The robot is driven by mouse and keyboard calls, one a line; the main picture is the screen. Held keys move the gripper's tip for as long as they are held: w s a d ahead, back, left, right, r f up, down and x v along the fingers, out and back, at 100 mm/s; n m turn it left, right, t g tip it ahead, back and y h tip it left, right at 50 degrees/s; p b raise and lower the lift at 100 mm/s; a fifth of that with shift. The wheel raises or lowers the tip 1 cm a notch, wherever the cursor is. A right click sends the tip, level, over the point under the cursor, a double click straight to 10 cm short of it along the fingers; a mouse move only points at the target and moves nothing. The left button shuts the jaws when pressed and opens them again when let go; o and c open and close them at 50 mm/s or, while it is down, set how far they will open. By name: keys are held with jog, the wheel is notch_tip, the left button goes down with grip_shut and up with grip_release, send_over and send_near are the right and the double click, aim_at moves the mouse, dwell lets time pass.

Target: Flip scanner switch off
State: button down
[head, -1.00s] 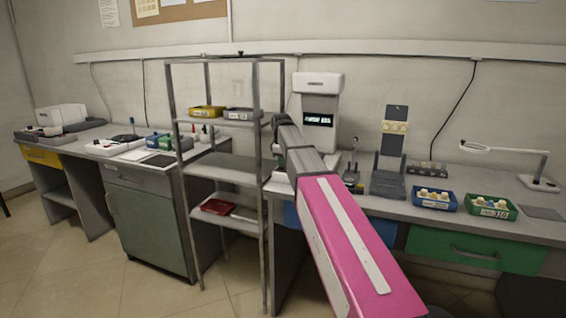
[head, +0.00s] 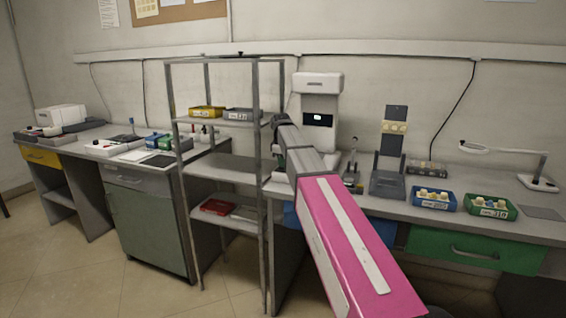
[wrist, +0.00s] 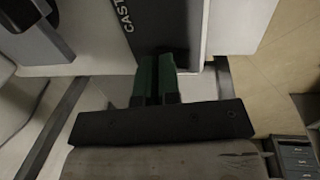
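The white scanner-like device (head: 318,84) stands on the bench behind the end of my arm in the head view. Its dark screen (head: 318,118) shows a small white mark. My arm covers its lower left part. I cannot make out a switch in either view. In the wrist view my gripper (wrist: 156,98) has two green fingers close together, shut with nothing visible between them. The fingertips are against or just in front of a grey panel (wrist: 170,25) lettered "CAST"; whether they touch it I cannot tell.
A phone-stand-like grey holder (head: 388,185), a blue bin (head: 433,201), a green bin (head: 490,208) and a lamp (head: 540,182) are on the bench to the right.

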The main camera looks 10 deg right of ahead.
aim_at(281, 169)
jog(key=shift+s+d+f, duration=0.1)
jog(key=shift+f, duration=0.45)
jog(key=shift+s+a, duration=0.3)
jog(key=shift+s, duration=0.4)
jog(key=shift+s+a, duration=0.1)
notch_tip(281, 169, up, 15)
jog(key=shift+a, duration=0.15)
jog(key=shift+s+a, duration=0.1)
jog(key=shift+s, duration=0.2)
dwell(0.4)
